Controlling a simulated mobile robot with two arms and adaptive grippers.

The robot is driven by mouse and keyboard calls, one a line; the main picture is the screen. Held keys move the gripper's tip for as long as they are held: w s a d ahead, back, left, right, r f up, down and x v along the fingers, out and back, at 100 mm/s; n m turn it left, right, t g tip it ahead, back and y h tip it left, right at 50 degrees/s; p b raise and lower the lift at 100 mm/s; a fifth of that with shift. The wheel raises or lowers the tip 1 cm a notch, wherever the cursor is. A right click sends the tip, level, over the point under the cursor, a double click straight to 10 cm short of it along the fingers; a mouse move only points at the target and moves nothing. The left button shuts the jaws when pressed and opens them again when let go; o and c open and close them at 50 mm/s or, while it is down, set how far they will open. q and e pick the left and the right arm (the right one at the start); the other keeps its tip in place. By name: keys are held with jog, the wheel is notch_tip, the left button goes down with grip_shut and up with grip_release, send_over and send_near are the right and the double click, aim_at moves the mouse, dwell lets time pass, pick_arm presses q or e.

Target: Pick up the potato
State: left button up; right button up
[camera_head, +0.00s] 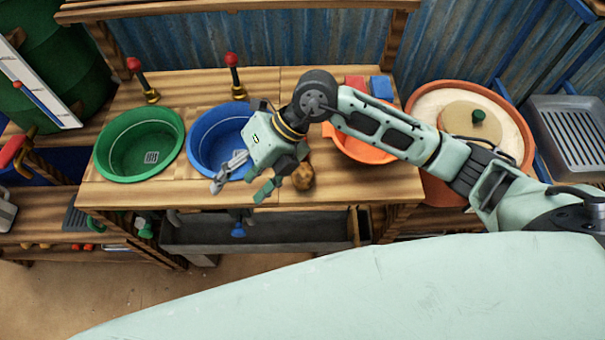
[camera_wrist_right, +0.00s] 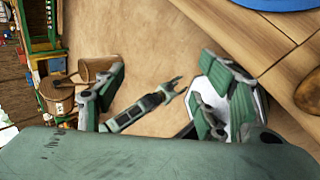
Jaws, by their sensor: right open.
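The brown, rounded potato (camera_head: 303,178) lies on the wooden counter near its front edge, in front of the orange bowl. A brown rounded thing at the right edge of the right wrist view (camera_wrist_right: 309,97) looks like the same potato, partly cut off. My right gripper (camera_head: 242,188) is open, at the counter's front edge, in front of the blue basin and to the left of the potato. Its fingers (camera_wrist_right: 160,95) are spread in the right wrist view, with nothing seen gripped. The potato is outside the fingers. My left gripper cannot be made out in the head view.
A blue basin (camera_head: 204,152) and a green basin (camera_head: 107,158) are set in the counter (camera_head: 345,188). The orange bowl (camera_head: 346,148) and a large round tub (camera_head: 526,130) are to the right. A dark trough (camera_head: 285,235) lies below the front edge.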

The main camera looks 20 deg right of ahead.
aim_at(303, 170)
jog(key=w+d+f+h, duration=0.1)
jog(key=d+h, duration=0.1)
jog(key=d, duration=0.3)
jog(key=w+d+f+h, duration=0.1)
jog(key=w+d+h, duration=0.1)
jog(key=d, duration=0.3)
jog(key=w+d+f+m+h, duration=0.1)
jog(key=d+f+h, duration=0.1)
jog(key=d, duration=0.3)
jog(key=shift+w+t+h, duration=0.35)
jog(key=shift+t+h, duration=0.05)
jog(key=shift+h, duration=0.3)
jog(key=shift+d+f, duration=0.25)
jog(key=shift+d, duration=0.05)
jog(key=f+p, duration=0.1)
jog(key=f, duration=0.3)
jog(key=f+p, duration=0.1)
jog(key=f, duration=0.1)
jog(key=shift+w+a+f+p, duration=0.15)
jog(key=shift+w+a+p, duration=0.15)
jog(key=shift+a+p, duration=0.05)
jog(key=shift+f, duration=0.45)
jog(key=c, duration=1.3)
